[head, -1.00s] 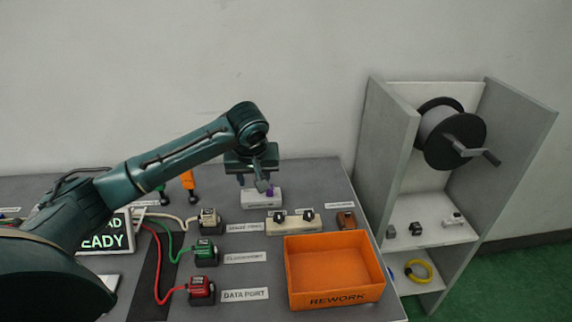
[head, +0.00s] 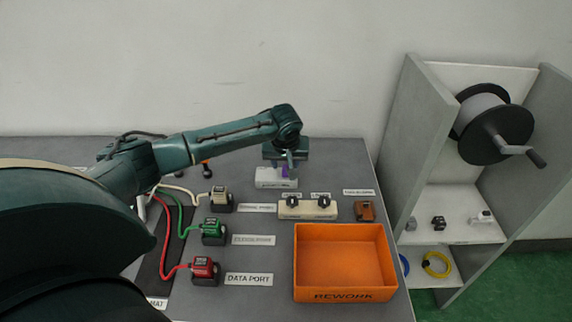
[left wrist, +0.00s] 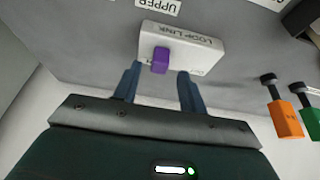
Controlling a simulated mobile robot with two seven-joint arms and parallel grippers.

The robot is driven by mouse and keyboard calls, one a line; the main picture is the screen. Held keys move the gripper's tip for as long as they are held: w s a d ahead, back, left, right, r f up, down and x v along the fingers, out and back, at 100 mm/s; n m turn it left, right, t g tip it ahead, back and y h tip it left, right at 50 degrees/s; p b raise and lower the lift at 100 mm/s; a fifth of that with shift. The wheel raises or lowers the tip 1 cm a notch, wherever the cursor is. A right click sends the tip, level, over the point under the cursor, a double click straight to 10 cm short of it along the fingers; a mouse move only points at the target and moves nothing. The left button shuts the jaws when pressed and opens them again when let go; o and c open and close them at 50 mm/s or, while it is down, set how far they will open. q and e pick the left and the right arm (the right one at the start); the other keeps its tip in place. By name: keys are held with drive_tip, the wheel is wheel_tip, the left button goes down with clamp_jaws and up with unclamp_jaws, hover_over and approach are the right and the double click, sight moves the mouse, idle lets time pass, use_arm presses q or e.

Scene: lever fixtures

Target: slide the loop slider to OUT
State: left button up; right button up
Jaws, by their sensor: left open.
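The loop slider is a purple knob (left wrist: 160,60) on a white block marked LOOP LINK (left wrist: 195,45) in the left wrist view. The block (head: 268,178) stands at the back of the grey table in the head view, partly behind my gripper. My left gripper (left wrist: 157,88) is open, with its two fingers apart and the purple knob just ahead of the gap between them. The gripper (head: 288,165) also shows over the block in the head view. My right gripper is not in view.
An orange REWORK bin (head: 343,262) stands at the front right of the table (head: 262,300). A cream block with two black knobs (head: 307,209) and a brown box (head: 365,211) lie behind it. Red (head: 204,270) and green (head: 213,231) plugs stand left. A shelf (head: 455,210) stands right.

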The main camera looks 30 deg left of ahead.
use_arm(q)
drive_tip(key=shift+x, duration=0.8)
drive_tip(key=shift+w+f, duration=0.1)
drive_tip(key=shift+f, duration=0.05)
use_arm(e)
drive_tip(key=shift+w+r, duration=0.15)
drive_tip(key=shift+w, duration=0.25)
